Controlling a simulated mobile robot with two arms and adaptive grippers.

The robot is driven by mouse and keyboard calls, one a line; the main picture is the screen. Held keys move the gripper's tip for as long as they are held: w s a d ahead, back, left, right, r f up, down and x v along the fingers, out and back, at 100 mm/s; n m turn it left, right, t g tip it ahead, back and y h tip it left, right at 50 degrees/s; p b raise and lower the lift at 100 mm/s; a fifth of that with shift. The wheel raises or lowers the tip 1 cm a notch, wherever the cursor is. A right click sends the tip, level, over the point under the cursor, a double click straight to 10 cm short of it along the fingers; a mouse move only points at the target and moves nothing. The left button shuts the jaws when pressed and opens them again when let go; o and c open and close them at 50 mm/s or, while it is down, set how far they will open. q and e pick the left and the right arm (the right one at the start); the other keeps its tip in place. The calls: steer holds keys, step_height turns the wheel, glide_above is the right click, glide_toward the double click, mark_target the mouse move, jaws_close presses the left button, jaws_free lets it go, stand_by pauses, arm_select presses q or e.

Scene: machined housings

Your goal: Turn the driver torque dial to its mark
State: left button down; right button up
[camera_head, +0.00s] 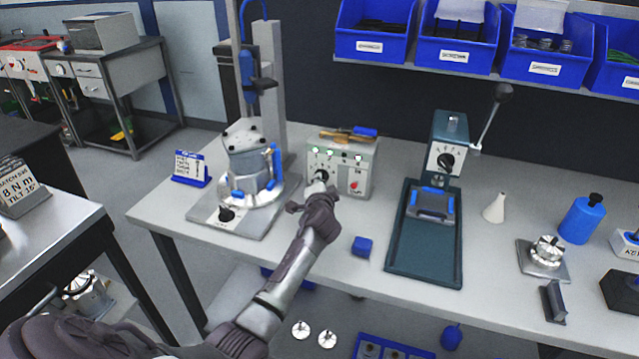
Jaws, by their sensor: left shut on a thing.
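A light grey control box (360,160) stands on the bench, with green lights, a red button and small markings on its front. A black dial (321,175) sits low on its front left. My left gripper (318,184) reaches in from below and is shut on the dial. The fingers partly cover the dial, so I cannot read its pointer against a mark. My right gripper is not in view.
A machined housing (248,165) on a fixture plate with a black knob stands left of the box. A sign (22,187) at far left reads 8 N m.

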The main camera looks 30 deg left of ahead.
arm_select(q)
steer(key=c, duration=1.2)
jaws_free()
steer(key=shift+s, duration=0.1)
steer(key=v, duration=1.2)
steer(key=shift+f, duration=0.15)
